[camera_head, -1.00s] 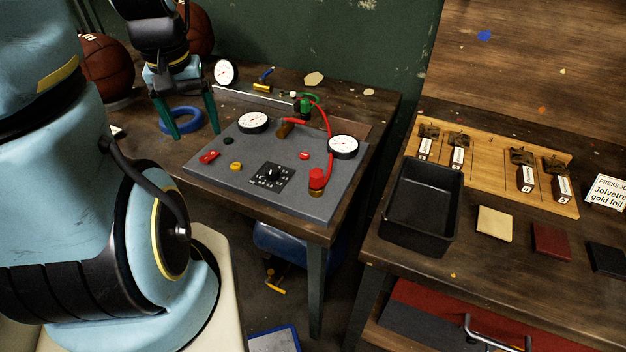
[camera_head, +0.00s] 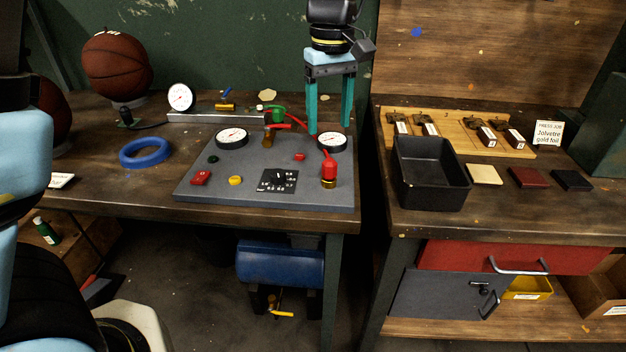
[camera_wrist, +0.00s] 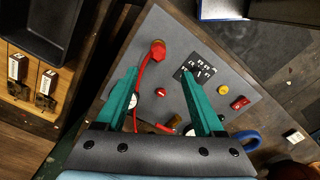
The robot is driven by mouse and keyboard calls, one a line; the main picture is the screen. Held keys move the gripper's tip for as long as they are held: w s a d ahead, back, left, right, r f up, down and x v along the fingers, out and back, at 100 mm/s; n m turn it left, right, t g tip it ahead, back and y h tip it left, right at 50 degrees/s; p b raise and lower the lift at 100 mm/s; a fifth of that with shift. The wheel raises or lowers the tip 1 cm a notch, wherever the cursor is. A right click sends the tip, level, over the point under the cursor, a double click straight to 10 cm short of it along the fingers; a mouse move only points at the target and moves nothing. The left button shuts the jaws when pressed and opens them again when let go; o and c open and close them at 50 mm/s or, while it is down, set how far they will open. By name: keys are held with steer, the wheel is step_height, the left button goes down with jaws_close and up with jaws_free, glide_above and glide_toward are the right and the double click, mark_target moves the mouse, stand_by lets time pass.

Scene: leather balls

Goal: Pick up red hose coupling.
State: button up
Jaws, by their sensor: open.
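The red hose coupling (camera_head: 329,166) stands upright on a brass fitting at the front right of the grey control panel (camera_head: 220,185), with a red hose running from it. It also shows in the wrist view (camera_wrist: 158,48), beyond the fingertips and between their lines. My gripper (camera_head: 329,130) has green fingers pointing down, spread apart and empty. In the head view it is above the back right of the panel, near the right gauge (camera_head: 332,141). In the wrist view the fingers (camera_wrist: 160,70) frame part of the panel and hose.
The panel carries another gauge (camera_head: 231,138), a red button (camera_head: 200,177), a yellow button (camera_head: 235,181) and a black dial (camera_head: 278,179). A blue ring (camera_head: 145,153) lies to the left. A black bin (camera_head: 430,175) stands on the right bench, across a gap.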

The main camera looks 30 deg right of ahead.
mark_target(330, 160)
steer(key=shift+s+d+f, duration=0.1)
steer(key=shift+s+f, duration=0.15)
steer(key=shift+f, duration=0.15)
step_height(330, 160, down, 4)
steer(key=shift+f+p, duration=0.2)
steer(key=shift+p, duration=0.3)
steer(key=shift+w+d+f+p, duration=0.1)
steer(key=shift+f+p, duration=0.4)
steer(key=shift+f, duration=0.9)
steer(key=shift+w+f+p, duration=0.1)
steer(key=shift+f+p, duration=0.35)
steer(key=shift+f, duration=0.95)
jaws_close()
